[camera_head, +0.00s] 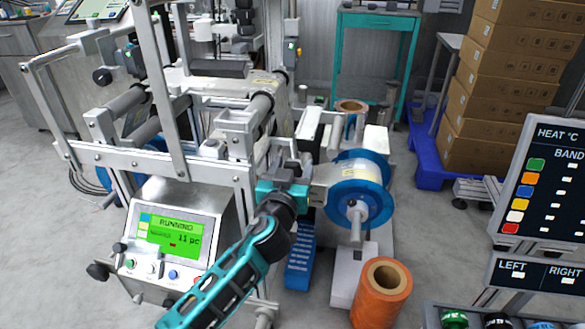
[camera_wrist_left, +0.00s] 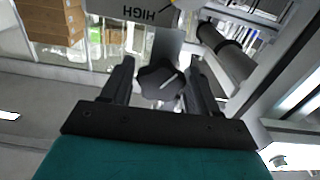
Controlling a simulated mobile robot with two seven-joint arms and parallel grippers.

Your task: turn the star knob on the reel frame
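The black star knob (camera_wrist_left: 160,82) shows in the left wrist view, with a pale line mark on its face. My left gripper (camera_wrist_left: 160,64) has one dark finger on either side of the knob. The fingers look apart, with narrow gaps to the knob; I see no clear contact. In the head view my left gripper (camera_head: 288,174) is beside the reel frame (camera_head: 240,145), left of the blue-flanged reel (camera_head: 359,190), and hides most of the knob. My right gripper is in neither view.
A control box with a green screen (camera_head: 172,237) stands at the lower left. An orange roll (camera_head: 382,290) stands at the lower right. Stacked cartons (camera_head: 515,85) stand behind.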

